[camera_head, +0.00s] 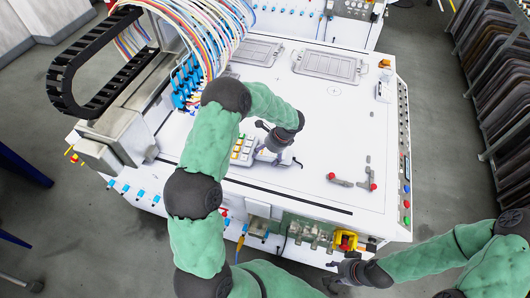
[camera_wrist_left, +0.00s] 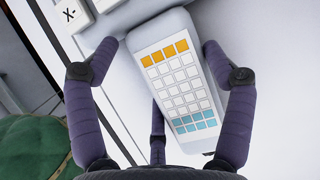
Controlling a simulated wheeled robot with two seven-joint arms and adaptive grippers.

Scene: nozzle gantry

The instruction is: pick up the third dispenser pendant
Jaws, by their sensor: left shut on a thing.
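A white dispenser pendant (camera_wrist_left: 178,82) with orange, white and blue keys fills the middle of the left wrist view. My left gripper (camera_wrist_left: 160,72) is shut on it, with its dark purple fingers along both sides. In the head view my left gripper (camera_head: 271,143) is over the white table top, and the pendant under it is mostly hidden. A neighbouring keypad with an "X-" key (camera_wrist_left: 70,13) is at the upper left of the wrist view. My right gripper (camera_head: 341,277) is low at the front edge of the machine; its fingers are too small to read.
A pale keypad with yellow keys (camera_head: 242,151) sits left of my left gripper. Grey levers with red knobs (camera_head: 367,181) lie to the right. Two grey trays (camera_head: 330,66) are at the back. A cable chain (camera_head: 75,75) stands at the left. The right-middle table top is clear.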

